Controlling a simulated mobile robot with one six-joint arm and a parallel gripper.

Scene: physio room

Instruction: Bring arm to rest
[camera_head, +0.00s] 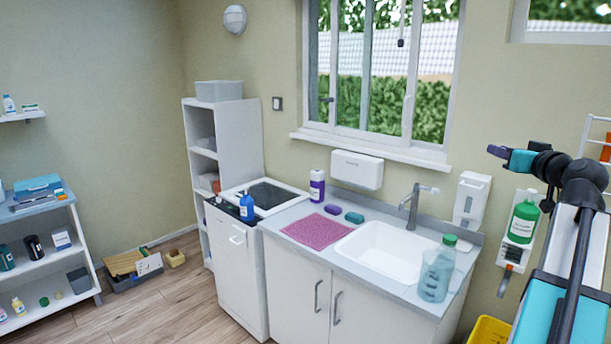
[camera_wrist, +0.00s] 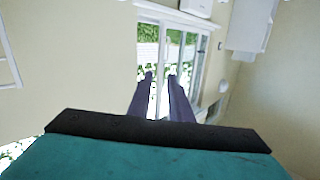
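My arm is raised at the right of the head view, with its dark joint in front of the wall. My gripper (camera_head: 498,152) points left from it, in the air beside the soap dispenser and above the sink counter. In the wrist view, the two dark fingers of my gripper (camera_wrist: 160,77) stand apart with a clear gap. Nothing is between them, and the window shows beyond. My gripper is open and empty and touches nothing that I can see.
The counter (camera_head: 282,257) holds a sink (camera_head: 385,252), a pink cloth (camera_head: 315,231) and a clear jug-like bottle (camera_head: 436,268). A wall dispenser (camera_head: 471,200) and a green bottle (camera_head: 523,217) are near my arm. A yellow bin (camera_head: 489,331) stands below.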

